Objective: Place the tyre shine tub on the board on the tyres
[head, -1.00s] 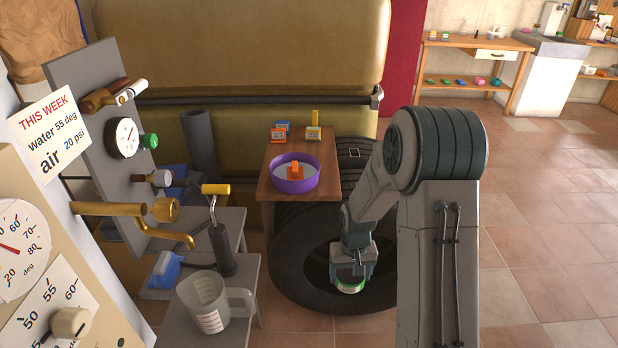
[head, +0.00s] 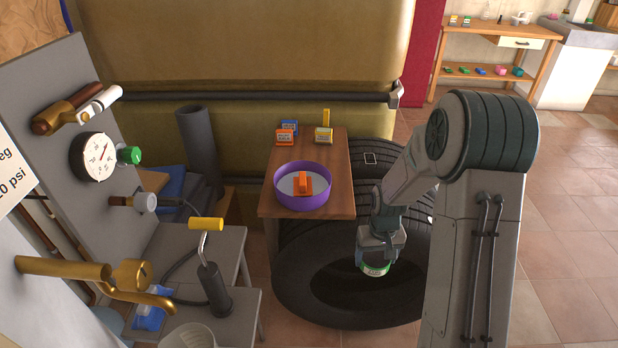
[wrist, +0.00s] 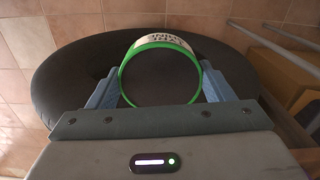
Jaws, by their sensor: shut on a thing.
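The tyre shine tub (wrist: 160,82) has a green rim, a dark face and a white label reading "TYRE SHINE". My gripper (head: 378,258) is shut on it, and the tub's green and white edge (head: 376,269) shows below the jaws in the head view. In the wrist view the two blue fingers (wrist: 160,92) hold it from both sides. The tub is over the lower black tyre (head: 300,300).
On the board stand a purple bowl (head: 302,200) with an orange object in it, and several small boxes, such as an orange one (head: 285,137), at the back. The board's front right is bare. A grey stand with a pump (head: 212,285) is at the left.

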